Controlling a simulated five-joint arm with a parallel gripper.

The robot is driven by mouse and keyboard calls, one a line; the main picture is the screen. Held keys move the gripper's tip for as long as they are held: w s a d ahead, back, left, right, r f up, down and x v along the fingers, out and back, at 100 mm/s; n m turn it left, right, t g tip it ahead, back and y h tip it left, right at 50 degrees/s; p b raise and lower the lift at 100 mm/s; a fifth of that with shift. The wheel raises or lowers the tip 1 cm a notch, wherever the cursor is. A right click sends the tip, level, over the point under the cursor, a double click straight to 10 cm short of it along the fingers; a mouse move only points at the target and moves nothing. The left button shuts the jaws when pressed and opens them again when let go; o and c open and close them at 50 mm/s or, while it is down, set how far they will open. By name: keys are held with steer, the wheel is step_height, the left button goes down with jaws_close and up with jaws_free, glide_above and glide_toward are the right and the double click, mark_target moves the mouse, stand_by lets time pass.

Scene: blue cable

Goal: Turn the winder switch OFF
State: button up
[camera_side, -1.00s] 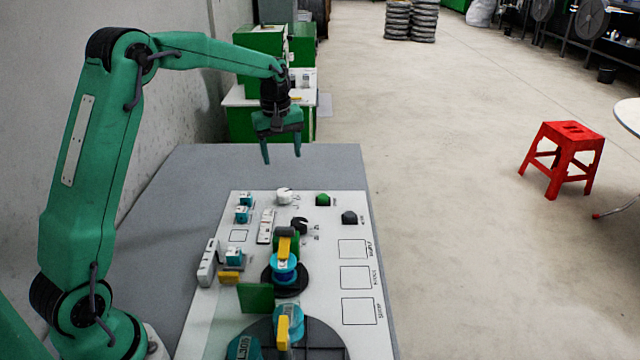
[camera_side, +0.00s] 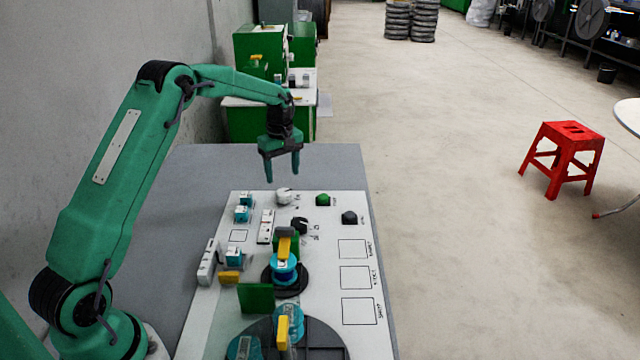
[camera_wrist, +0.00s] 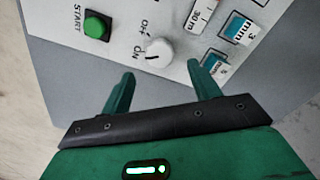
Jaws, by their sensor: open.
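The winder switch (camera_wrist: 159,52) is a round white knob on the white panel, with OFF and ON printed beside it in the wrist view. A dark mark on the knob faces the ON label. In the side view the white knob (camera_side: 284,196) sits near the far edge of the panel. My gripper (camera_side: 283,178) is open and points down above the knob, apart from it. In the wrist view my gripper's (camera_wrist: 160,70) two green fingers lie on either side below the knob, with nothing between them.
A green START button (camera_wrist: 96,26) is left of the knob in the wrist view; teal blocks (camera_wrist: 215,62) are on its right. In the side view a black knob (camera_side: 299,225) and a blue reel (camera_side: 284,268) stand nearer. The grey table beyond the panel is clear.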

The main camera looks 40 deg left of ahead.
mark_target(284, 192)
steer(key=shift+f, duration=3.3)
steer(key=c, duration=1)
